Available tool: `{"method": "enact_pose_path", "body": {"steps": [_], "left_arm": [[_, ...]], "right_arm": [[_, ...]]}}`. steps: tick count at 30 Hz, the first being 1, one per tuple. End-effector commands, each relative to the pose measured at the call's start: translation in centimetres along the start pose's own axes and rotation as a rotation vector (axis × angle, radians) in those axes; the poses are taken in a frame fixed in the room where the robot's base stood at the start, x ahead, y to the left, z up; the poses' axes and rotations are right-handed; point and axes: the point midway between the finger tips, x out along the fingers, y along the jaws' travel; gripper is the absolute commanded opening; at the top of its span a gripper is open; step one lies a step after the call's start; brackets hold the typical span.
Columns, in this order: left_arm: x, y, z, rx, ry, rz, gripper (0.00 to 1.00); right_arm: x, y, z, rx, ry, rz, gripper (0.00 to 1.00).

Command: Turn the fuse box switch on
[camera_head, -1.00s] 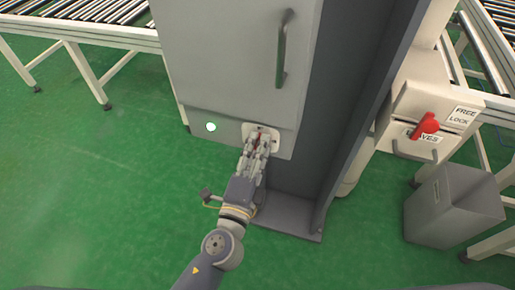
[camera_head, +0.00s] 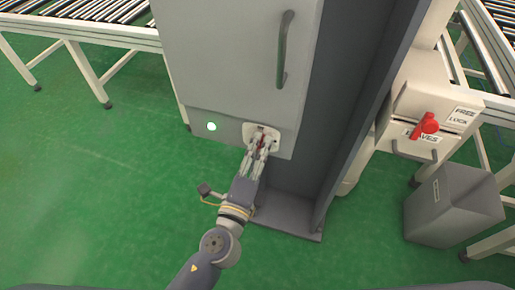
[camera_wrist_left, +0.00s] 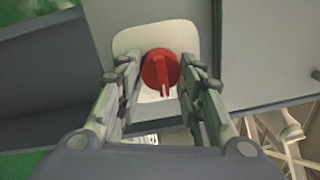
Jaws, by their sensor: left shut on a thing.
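The fuse box switch (camera_wrist_left: 161,70) is a round red knob with a raised grip, on a white plate (camera_wrist_left: 128,40) low on the grey cabinet. In the head view the plate (camera_head: 249,129) sits at the cabinet's lower right, with the knob mostly hidden by my fingers. My left gripper (camera_head: 261,147) reaches up to it from below. In the left wrist view its two fingers stand on either side of the knob, shut on it. The knob's grip points down between the fingers. My right gripper is in neither view.
A lit green lamp (camera_head: 211,126) is on the cabinet, left of the switch. The cabinet door has a vertical handle (camera_head: 284,48). At right are a red lever (camera_head: 426,124) on a white box and a grey bin (camera_head: 452,205). Green floor (camera_head: 90,190) is free at left.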

Motion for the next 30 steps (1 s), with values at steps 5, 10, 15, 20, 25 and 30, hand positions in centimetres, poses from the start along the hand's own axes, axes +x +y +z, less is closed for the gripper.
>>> {"method": "enact_pose_path", "body": {"steps": [5,10,15,20,25,30], "left_arm": [[0.0,0.1,0.0,0.002,0.001,0.001,0.55],[0.0,0.1,0.0,0.001,0.000,0.001,0.55],[-0.1,0.1,0.0,0.001,0.000,0.001,0.55],[-1.4,0.2,0.0,0.002,0.001,0.003,0.55],[-4.4,0.3,-0.1,0.004,0.003,0.006,0.55],[-7.9,0.2,-0.1,0.005,0.004,0.005,0.55]], "right_arm": [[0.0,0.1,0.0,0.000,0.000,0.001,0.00],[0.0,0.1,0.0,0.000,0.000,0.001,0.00],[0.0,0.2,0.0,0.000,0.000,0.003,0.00],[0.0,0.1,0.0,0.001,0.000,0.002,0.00],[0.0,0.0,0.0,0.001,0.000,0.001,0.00],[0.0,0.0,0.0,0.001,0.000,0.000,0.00]]}}
